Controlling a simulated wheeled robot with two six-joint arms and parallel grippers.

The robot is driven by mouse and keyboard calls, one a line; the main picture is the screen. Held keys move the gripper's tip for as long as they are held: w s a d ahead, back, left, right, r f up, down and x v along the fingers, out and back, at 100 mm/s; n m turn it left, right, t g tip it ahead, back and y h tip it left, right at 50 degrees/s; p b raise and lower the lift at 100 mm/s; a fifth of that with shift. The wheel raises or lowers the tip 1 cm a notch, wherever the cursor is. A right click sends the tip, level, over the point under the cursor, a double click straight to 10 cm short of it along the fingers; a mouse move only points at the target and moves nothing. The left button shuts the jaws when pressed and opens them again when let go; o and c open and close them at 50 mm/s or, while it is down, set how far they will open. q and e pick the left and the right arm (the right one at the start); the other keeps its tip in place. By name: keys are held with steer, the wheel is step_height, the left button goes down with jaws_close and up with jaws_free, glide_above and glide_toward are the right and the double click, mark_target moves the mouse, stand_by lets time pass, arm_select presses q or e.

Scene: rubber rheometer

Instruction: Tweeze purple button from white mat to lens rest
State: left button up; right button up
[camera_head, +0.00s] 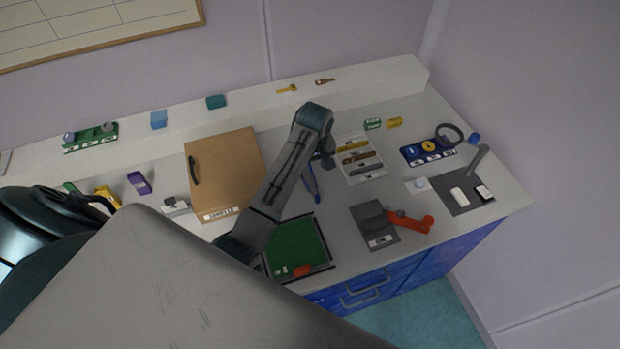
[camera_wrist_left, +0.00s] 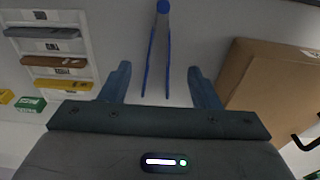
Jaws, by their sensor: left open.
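My left gripper (camera_head: 322,155) is above the middle of the bench, and its two open fingers show in the left wrist view (camera_wrist_left: 158,72). Blue tweezers (camera_head: 312,184) lie on the bench just below it. In the left wrist view the tweezers (camera_wrist_left: 155,45) appear between and beyond the fingers, with nothing held. A small white mat (camera_head: 410,188) is at the right of the bench with a small pale bluish round piece (camera_head: 421,183) on it. I cannot make out a clearly purple button or identify the lens rest for certain. My right gripper is not in view.
A brown box (camera_head: 222,165) stands left of the tweezers, a compartment tray (camera_head: 376,172) right. A green mat (camera_head: 296,245) lies in front. A grey device with a red handle (camera_head: 410,221), a blue rack (camera_head: 412,155) and a dark mat (camera_head: 462,205) are at the right.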

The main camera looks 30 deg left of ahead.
mark_target(310, 185)
arm_select(q)
steer(key=f, duration=0.3)
steer(key=shift+w+a+f, duration=0.2)
steer(key=shift+w+f, duration=0.05)
steer(key=f, duration=0.2)
steer(key=f+b, duration=0.1)
steer(key=f, duration=0.2)
steer(key=shift+w+a, duration=0.15)
steer(key=shift+a, duration=0.05)
steer(key=shift+f, duration=0.3)
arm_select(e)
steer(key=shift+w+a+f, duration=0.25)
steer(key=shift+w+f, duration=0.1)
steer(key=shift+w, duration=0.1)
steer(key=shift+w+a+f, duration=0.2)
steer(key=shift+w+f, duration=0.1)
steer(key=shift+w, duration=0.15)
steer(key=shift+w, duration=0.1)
